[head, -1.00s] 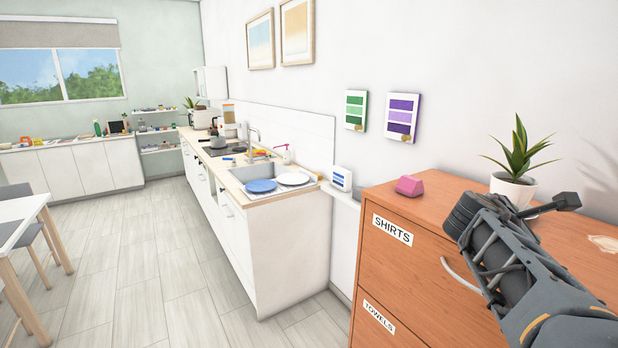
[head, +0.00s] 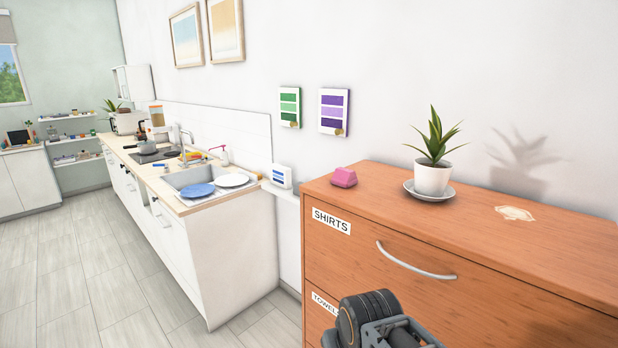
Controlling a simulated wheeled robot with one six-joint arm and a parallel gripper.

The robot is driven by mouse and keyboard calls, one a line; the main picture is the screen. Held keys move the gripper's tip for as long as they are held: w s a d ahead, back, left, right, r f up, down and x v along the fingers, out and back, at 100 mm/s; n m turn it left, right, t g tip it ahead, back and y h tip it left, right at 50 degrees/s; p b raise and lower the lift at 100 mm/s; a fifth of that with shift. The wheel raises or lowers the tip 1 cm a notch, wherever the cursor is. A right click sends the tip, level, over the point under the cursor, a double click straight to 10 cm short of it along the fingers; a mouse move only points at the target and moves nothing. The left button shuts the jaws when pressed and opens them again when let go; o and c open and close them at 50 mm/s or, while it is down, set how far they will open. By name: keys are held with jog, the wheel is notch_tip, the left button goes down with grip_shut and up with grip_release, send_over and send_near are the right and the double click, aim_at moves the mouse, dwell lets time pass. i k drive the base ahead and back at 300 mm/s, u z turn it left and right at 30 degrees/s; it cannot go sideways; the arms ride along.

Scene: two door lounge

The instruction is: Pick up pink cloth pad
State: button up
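Part of my dark arm shows at the bottom edge, in front of the cabinet and well below the pink thing. My gripper's fingers do not show, and nothing of mine touches the pink thing.
A potted plant (head: 433,178) on a saucer stands right of the pink thing. A pale shell-shaped patch (head: 515,213) lies farther right. The cabinet drawer has a protruding handle (head: 415,262). A small white device (head: 281,176) stands left on a ledge. The floor at left is clear.

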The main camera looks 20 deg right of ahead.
aim_at(342, 176)
jog(key=z, duration=0.65)
jog(key=k, duration=1.3)
jog(key=u, duration=1.4)
jog(key=i, duration=1.9)
jog(key=z, duration=1.05)
jog(key=i, duration=0.75)
jog(key=z, duration=0.75)
